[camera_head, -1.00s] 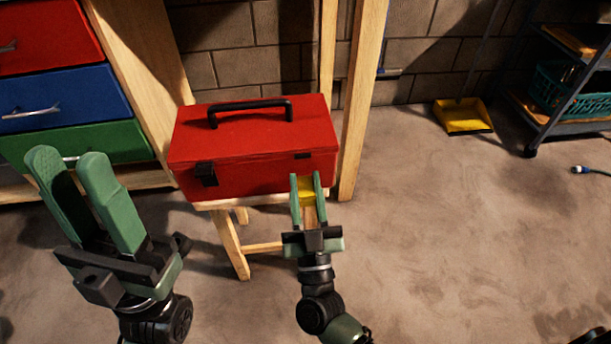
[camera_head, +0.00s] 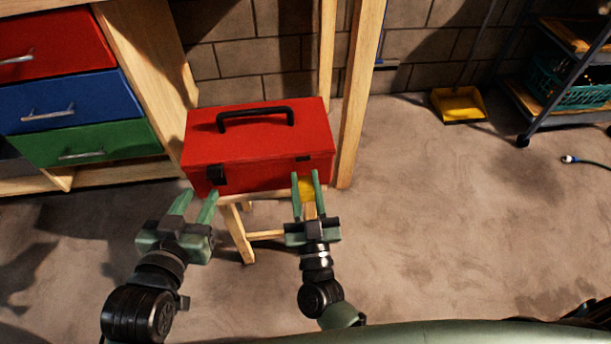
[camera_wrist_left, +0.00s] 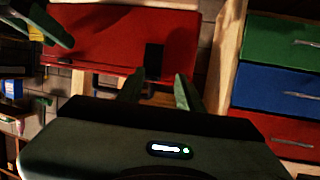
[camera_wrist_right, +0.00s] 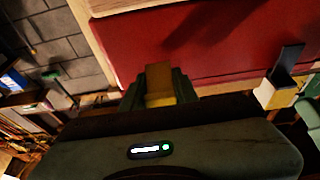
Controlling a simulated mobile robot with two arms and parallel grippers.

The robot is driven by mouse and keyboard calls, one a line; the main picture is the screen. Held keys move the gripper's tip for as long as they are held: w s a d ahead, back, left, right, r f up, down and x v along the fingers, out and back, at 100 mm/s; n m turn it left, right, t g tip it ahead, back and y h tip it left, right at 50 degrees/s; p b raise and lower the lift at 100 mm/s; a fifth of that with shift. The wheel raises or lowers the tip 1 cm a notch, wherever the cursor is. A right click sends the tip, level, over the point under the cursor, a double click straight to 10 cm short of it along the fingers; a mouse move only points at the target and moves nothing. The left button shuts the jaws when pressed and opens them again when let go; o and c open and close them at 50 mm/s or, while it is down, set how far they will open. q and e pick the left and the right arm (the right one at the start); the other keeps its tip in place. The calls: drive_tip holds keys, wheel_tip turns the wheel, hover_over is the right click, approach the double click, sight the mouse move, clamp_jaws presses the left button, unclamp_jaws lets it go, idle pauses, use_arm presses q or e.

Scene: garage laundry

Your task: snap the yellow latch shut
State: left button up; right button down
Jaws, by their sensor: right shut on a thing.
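A red toolbox (camera_head: 258,150) with a black handle (camera_head: 254,117) stands upright with its lid down. The yellow latch (camera_head: 306,189) is at the right of its front, between the fingers of my right gripper (camera_head: 306,180), which is shut on it. The yellow latch (camera_wrist_right: 159,88) also shows between the fingers in the right wrist view. A black latch (camera_head: 216,175) is at the front left. My left gripper (camera_head: 197,199) is open and empty, just in front of and below the toolbox's left corner. The black latch (camera_wrist_left: 154,55) shows beyond its fingertips in the left wrist view.
The toolbox rests on a small wooden stool (camera_head: 236,236). A wooden post (camera_head: 360,100) stands close on its right. Coloured drawers (camera_head: 70,98) are at the left. A yellow dustpan (camera_head: 459,105) and a shelf cart are at the back right.

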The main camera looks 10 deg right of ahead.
drive_tip(key=shift+r+g+p, duration=0.2)
drive_tip(key=shift+g+p, duration=0.1)
drive_tip(key=shift+p, duration=0.75)
drive_tip(key=shift+g+p, duration=0.3)
drive_tip(key=shift+p, duration=1.35)
use_arm(q)
drive_tip(key=s+a+f+g+y, duration=0.1)
drive_tip(key=s+a+f+g, duration=0.1)
drive_tip(key=s+f+g, duration=0.3)
drive_tip(key=s+a+f+g+y, duration=0.1)
drive_tip(key=s+a+f+g, duration=0.2)
drive_tip(key=s+f+g, duration=0.2)
drive_tip(key=shift+s+a+f+n+g+y+p, duration=0.35)
drive_tip(key=shift+s+f, duration=0.9)
drive_tip(key=shift+s, duration=1.1)
use_arm(e)
drive_tip(key=shift+g, duration=0.4)
use_arm(q)
drive_tip(key=shift+d, duration=0.15)
